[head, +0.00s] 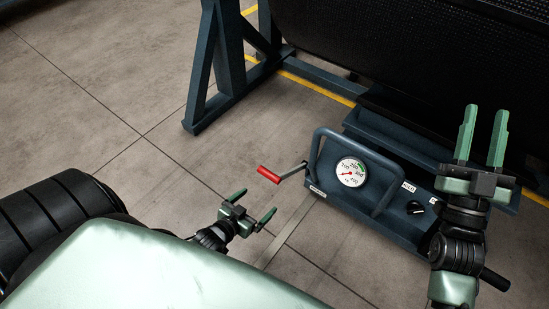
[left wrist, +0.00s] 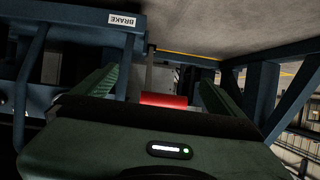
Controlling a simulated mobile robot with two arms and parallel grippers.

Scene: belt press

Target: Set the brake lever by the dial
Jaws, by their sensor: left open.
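The brake lever's red grip (head: 269,174) sticks out on a thin crank from the left side of the blue panel. The round white dial (head: 351,172) on the panel has a green band near 200–300; its red needle appears at the low end. My left gripper (head: 255,204) is open and empty, below and left of the grip. In the left wrist view the red grip (left wrist: 163,100) appears ahead, between the two open fingers (left wrist: 158,92), not visibly touching them. My right gripper (head: 487,115) is open and empty, right of the panel, fingers pointing up.
The blue panel has a tubular guard (head: 320,150) around the dial and a black knob (head: 415,208). A BRAKE label (left wrist: 122,20) shows in the left wrist view. A blue frame leg (head: 208,75) stands behind; the floor at left is clear.

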